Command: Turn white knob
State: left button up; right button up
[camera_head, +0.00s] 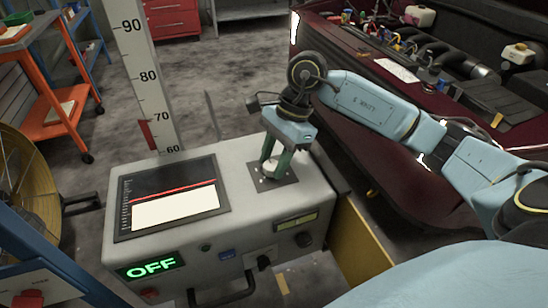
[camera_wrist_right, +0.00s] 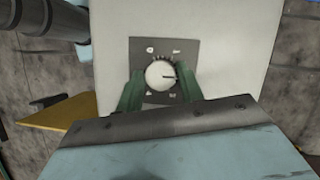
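The white knob (camera_head: 270,167) sits on a dark square plate (camera_head: 287,181) on top of the grey console. My right gripper (camera_head: 275,158) points down at the knob. Its green fingers stand on either side of the knob in the wrist view (camera_wrist_right: 161,80), with narrow gaps showing, so it looks open around it. My left gripper is not in view.
The grey console (camera_head: 240,205) carries a red-lined display (camera_head: 170,212), a green OFF screen (camera_head: 151,267) and a tall scale (camera_head: 146,75). A dark red car (camera_head: 395,170) with an open engine bay stands right. An orange cart (camera_head: 55,125) and yellow fan (camera_head: 25,185) are left.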

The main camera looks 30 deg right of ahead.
jog(key=c, duration=0.5)
jog(key=shift+m, duration=0.3)
jog(key=shift+m+t, duration=0.3)
jog(key=shift+s+m+t+b, duration=0.1)
jog(key=shift+m+t+b, duration=0.2)
jog(key=shift+m, duration=0.7)
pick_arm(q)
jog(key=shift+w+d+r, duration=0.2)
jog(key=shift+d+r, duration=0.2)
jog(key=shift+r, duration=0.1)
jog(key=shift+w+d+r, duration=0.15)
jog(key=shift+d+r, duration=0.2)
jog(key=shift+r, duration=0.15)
pick_arm(e)
jog(key=shift+m+t+h, duration=0.3)
jog(key=shift+m+t, duration=0.2)
jog(key=shift+m, duration=0.8)
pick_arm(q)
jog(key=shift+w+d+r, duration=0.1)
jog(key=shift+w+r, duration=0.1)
pick_arm(e)
jog(key=o, duration=1)
jog(key=shift+c, duration=0.2)
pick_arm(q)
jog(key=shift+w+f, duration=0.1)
